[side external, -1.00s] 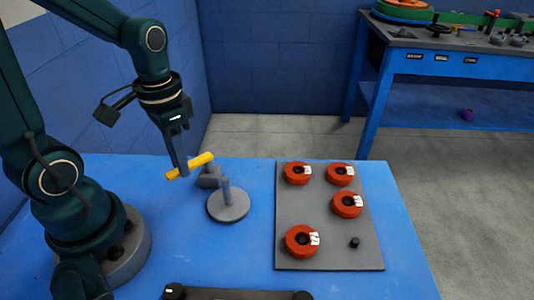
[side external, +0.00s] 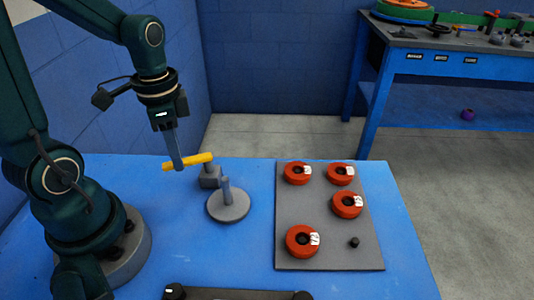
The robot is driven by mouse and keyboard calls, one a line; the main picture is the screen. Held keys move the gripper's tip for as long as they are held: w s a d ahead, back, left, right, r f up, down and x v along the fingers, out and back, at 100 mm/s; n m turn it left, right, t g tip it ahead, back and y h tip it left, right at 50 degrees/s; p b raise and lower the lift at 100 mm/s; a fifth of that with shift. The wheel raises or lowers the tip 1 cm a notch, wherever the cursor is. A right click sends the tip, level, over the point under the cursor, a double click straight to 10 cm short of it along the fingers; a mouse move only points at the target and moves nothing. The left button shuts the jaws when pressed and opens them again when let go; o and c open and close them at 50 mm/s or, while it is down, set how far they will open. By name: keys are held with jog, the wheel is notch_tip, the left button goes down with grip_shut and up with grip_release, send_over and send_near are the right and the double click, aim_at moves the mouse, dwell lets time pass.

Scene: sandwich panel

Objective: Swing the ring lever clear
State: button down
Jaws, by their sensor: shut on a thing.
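The ring lever, a yellow bar (side external: 199,158), sits on a small grey block (side external: 209,179) behind a round grey base with a short upright post (side external: 228,203). My gripper (side external: 178,164) points down and is shut on the yellow lever near its left end. The lever lies nearly level, with its right end over the block. The far finger and the exact grip are hidden behind the near finger.
A grey panel (side external: 325,259) to the right carries several red rings (side external: 301,241) with white tags and a small black knob (side external: 354,242). A dark bar (side external: 240,294) lies at the front edge. Blue table shows between them. A blue wall (side external: 270,60) stands behind.

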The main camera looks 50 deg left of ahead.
jog(key=shift+w+a, duration=0.1)
jog(key=c, duration=0.8)
grip_release()
jog(key=shift+o, duration=0.2)
jog(key=shift+r, duration=2.6)
